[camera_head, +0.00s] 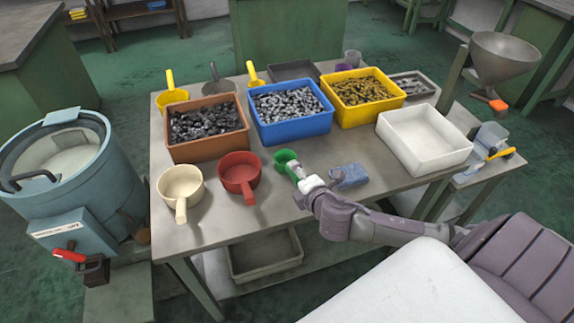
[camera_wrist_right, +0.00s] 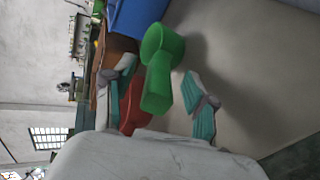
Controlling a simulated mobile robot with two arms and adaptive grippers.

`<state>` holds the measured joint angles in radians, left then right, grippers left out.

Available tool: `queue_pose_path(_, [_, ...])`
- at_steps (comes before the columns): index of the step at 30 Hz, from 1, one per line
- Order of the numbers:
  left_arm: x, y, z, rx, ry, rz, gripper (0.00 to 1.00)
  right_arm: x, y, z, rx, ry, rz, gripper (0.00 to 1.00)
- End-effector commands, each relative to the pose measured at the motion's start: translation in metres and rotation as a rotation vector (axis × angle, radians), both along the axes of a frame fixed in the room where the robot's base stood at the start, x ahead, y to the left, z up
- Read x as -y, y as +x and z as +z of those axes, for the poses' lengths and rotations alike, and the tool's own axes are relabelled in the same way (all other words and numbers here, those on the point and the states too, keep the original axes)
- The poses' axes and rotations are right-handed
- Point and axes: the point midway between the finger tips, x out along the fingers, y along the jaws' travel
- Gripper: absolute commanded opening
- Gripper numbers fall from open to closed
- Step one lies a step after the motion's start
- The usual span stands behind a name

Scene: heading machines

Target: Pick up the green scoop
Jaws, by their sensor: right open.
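The green scoop (camera_head: 287,159) sits on the table in front of the blue bin, right of the red scoop (camera_head: 239,174). My right gripper (camera_head: 301,178) reaches in from the right, over the scoop's handle side, and hides much of the handle. In the right wrist view the green scoop (camera_wrist_right: 158,68) shows whole, its handle lying between the two teal-padded fingers (camera_wrist_right: 156,100). The fingers are apart, with a visible gap on the right side of the handle. My left gripper is not in view.
A cream scoop (camera_head: 181,187) stands left of the red one. Brown (camera_head: 207,152), blue (camera_head: 290,134) and yellow (camera_head: 362,118) bins hold small parts behind. An empty white bin (camera_head: 424,158) is at right. A blue cloth-like item (camera_head: 349,176) lies just right of my gripper.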

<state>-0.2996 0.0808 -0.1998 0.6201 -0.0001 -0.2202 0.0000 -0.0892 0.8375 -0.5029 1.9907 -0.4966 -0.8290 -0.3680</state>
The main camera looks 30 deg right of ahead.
Motion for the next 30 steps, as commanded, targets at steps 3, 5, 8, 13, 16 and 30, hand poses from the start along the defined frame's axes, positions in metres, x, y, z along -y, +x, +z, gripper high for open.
queue_pose_path(3, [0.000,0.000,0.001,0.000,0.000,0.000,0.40,0.003,0.017,-0.006,0.000,0.001,-0.002,0.56])
queue_pose_path(5, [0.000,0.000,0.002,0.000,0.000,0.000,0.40,0.004,0.021,-0.008,0.000,0.001,-0.001,0.56])
queue_pose_path(8, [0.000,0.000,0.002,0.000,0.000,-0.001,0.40,0.004,0.024,-0.010,-0.001,0.001,-0.001,0.56])
queue_pose_path(13, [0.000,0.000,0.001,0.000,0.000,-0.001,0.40,0.004,0.024,-0.010,-0.001,0.001,-0.001,0.56])
queue_pose_path(16, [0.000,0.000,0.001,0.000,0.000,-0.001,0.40,0.004,0.024,-0.010,-0.001,0.001,-0.001,0.41])
queue_pose_path(30, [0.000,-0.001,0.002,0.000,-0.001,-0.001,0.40,0.004,0.024,-0.009,0.000,0.000,0.000,0.00])
